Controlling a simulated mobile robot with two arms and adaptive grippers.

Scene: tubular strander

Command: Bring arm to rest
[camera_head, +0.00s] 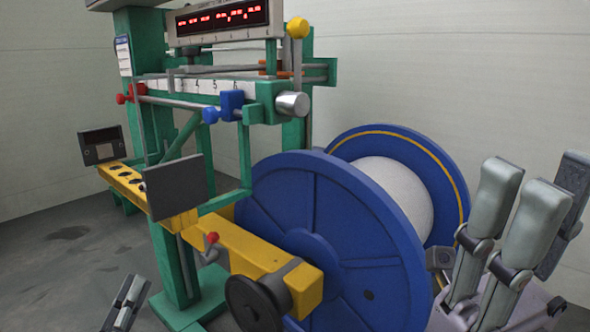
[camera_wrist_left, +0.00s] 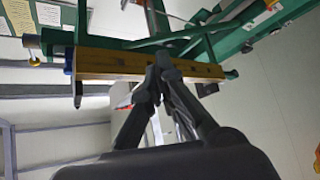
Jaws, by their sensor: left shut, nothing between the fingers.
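My left gripper (camera_head: 124,302) shows at the bottom left in the head view, low in front of the machine, apart from it and above the grey floor. In the left wrist view its dark fingers (camera_wrist_left: 158,75) converge and meet at the tips, shut and empty. My right gripper (camera_head: 530,195) stands large at the right edge of the head view, fingers pointing up, spread apart with nothing seen between them. It overlaps the picture right of the blue reel. Most of both arms is out of view.
The green machine frame (camera_head: 178,255) carries a yellow beam (camera_head: 240,248), a black handwheel (camera_head: 258,302) and a display (camera_head: 222,18). A big blue reel (camera_head: 330,225) fills the middle. A dark screen (camera_head: 176,187) juts out at the left. The floor (camera_head: 60,275) at left is clear.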

